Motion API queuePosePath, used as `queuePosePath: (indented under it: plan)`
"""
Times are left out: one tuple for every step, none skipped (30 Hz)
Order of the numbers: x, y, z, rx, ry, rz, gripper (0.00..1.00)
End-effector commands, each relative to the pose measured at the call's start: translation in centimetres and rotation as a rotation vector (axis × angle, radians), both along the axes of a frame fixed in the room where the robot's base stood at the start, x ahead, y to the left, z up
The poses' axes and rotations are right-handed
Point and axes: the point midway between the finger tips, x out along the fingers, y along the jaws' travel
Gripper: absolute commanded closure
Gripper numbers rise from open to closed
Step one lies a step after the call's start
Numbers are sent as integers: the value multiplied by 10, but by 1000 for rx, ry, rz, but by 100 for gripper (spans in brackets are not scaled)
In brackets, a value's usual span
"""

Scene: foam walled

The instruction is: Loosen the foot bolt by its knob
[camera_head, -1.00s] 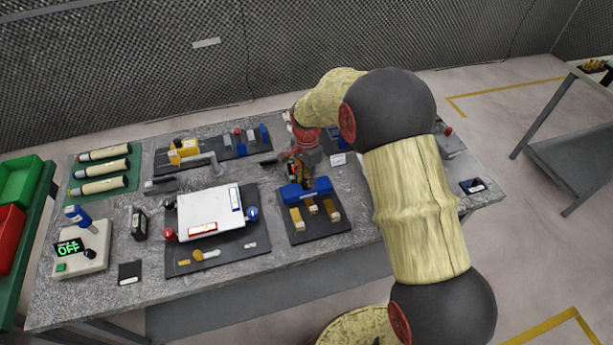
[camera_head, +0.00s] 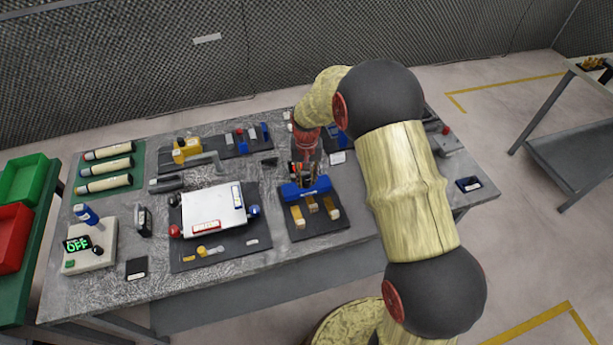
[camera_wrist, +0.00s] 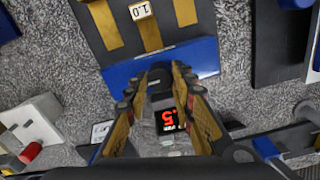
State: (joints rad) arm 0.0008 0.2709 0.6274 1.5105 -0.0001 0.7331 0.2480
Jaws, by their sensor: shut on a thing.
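My gripper (camera_wrist: 160,72) points down behind a blue bar (camera_wrist: 196,57), and its fingers with tan inner faces are closed on a small dark rounded knob (camera_wrist: 160,80). In the head view my gripper (camera_head: 303,178) is at the back edge of the same blue bar (camera_head: 318,187). The knob's lower part and any bolt below it are hidden by the fingers. A black unit with a red digit display (camera_wrist: 167,120) ending in 5 shows between the fingers.
Tan strips (camera_head: 332,208) lie on a dark mat before the bar. A box reading OFF (camera_head: 90,252) is at far left. A grey block with a red knob (camera_head: 445,131) is right.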

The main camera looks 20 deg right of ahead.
Motion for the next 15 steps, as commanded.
queuePosePath:
  plan:
    - [1, 0, 2, 0, -2, 44, 100]
    - [1, 0, 1, 0, -2, 72, 100]
    - [1, 0, 1, 0, -2, 111, 100]
    - [1, 0, 1, 0, -2, 139, 100]
    - [1, 0, 1, 0, -2, 167, 100]
    - [1, 0, 1, 0, -2, 206, 100]
    - [1, 0, 1, 0, -2, 234, 100]
    - [1, 0, 1, 0, -2, 262, 100]
    - [1, 1, 1, 0, -2, 301, 100]
    - [1, 1, 1, 0, -2, 329, 100]
    - [1, 1, 1, 0, -2, 357, 100]
    - [1, 1, 1, -1, -3, 396, 100]
    - [1, 1, 1, -1, -3, 424, 100]
    - [1, 1, 1, -1, -3, 452, 100]
    - [1, 1, 1, 0, -2, 491, 100]
